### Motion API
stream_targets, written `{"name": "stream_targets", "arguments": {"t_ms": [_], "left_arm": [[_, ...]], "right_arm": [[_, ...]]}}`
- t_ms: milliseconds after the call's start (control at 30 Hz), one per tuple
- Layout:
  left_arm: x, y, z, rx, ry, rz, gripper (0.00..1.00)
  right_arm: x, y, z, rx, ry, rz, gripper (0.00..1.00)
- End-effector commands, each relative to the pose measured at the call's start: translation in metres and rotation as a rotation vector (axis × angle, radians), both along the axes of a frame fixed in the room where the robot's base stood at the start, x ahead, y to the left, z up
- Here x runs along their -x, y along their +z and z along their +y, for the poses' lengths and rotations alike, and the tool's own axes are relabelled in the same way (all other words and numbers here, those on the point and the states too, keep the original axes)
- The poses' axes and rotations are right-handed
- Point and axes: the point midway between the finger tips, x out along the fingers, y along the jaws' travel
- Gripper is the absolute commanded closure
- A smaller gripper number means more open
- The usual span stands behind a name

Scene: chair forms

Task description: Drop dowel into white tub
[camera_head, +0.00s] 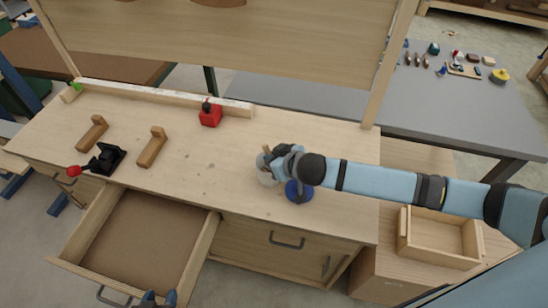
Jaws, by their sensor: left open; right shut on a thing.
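My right arm reaches in from the right. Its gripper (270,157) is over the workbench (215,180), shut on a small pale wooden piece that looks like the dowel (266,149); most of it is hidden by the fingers. The white tub (265,177) stands on the bench just below this gripper and is partly covered by it. I cannot tell whether the dowel is above the tub or inside its rim. My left gripper (157,299) is open at the bottom edge, near the front of the open drawer, mostly cut off.
A blue tub (299,192) stands right of the white one, partly under my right arm. A red block-like item (210,115), two wooden pieces (152,147) and a black red-handled clamp (103,159) lie to the left. The drawer (140,245) is open. A wooden tray (440,237) is at right.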

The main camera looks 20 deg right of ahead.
Motion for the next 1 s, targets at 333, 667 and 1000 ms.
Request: {"name": "stream_targets", "arguments": {"t_ms": [333,667,1000], "left_arm": [[-0.0006,0.0009,0.0028,-0.002,0.005,-0.004,0.53],[0.0007,-0.0023,0.0042,-0.005,0.007,0.002,0.53],[0.0011,-0.0011,0.0031,-0.004,0.005,0.002,0.53]], "right_arm": [[0.0001,0.0003,0.0002,0.0,0.0,0.0,0.69],[0.0001,0.0001,0.0002,0.0,0.0,0.0,0.53],[0.0002,0.0013,0.0002,0.0,0.0,0.0,0.53]]}}
